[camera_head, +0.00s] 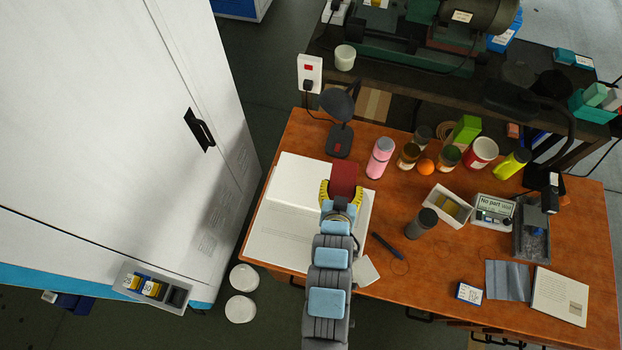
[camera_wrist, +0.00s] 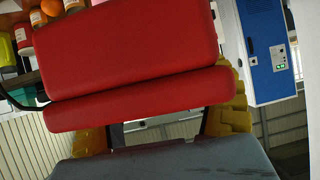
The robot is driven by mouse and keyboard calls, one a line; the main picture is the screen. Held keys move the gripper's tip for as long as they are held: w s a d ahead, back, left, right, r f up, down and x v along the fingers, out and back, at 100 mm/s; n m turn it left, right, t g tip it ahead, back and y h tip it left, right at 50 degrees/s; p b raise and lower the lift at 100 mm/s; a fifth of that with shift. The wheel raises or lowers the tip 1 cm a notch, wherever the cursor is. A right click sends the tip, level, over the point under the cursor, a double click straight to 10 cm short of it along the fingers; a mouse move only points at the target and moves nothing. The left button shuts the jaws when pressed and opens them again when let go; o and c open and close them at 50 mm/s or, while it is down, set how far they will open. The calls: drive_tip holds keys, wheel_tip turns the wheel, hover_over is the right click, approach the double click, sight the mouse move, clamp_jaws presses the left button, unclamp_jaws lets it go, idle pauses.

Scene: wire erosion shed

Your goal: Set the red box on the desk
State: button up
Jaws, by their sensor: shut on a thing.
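The red box (camera_head: 343,177) is in my gripper (camera_head: 341,191), over the left part of the wooden desk (camera_head: 390,237). The yellow fingers show on both sides of the box in the head view. In the wrist view the red box (camera_wrist: 135,65) fills much of the picture, with yellow finger parts at its lower left and right. White papers or an open book (camera_head: 300,185) lie on the desk below and left of the gripper. I cannot tell whether the box touches them or hangs above.
A black lamp (camera_head: 340,138) stands behind the box, and a pink bottle (camera_head: 380,158) to its right. Several jars, an orange (camera_head: 425,166) and a dark cylinder (camera_head: 421,223) stand further right. A white cabinet (camera_head: 120,130) rises at the left.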

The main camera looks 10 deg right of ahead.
drive_tip(key=s+d+f+m+g+h+b, duration=0.1)
drive_tip(key=s+d+f+m+h+b, duration=0.15)
drive_tip(key=s+d+f, duration=0.35)
drive_tip(key=s+d+f+m+g+h+b, duration=0.2)
drive_tip(key=s+d+f+b, duration=0.25)
drive_tip(key=d, duration=0.45)
drive_tip(key=m+g+h+b, duration=0.3)
drive_tip(key=m+g+b, duration=0.1)
drive_tip(key=m+b, duration=0.15)
hover_over(414, 288)
wheel_tip(414, 288, down, 11)
drive_tip(key=shift+f+b, duration=1.6)
drive_tip(key=shift+f, duration=1.8)
drive_tip(key=shift+f+b, duration=0.6)
drive_tip(key=o, duration=1.2)
drive_tip(key=shift+o, duration=0.2)
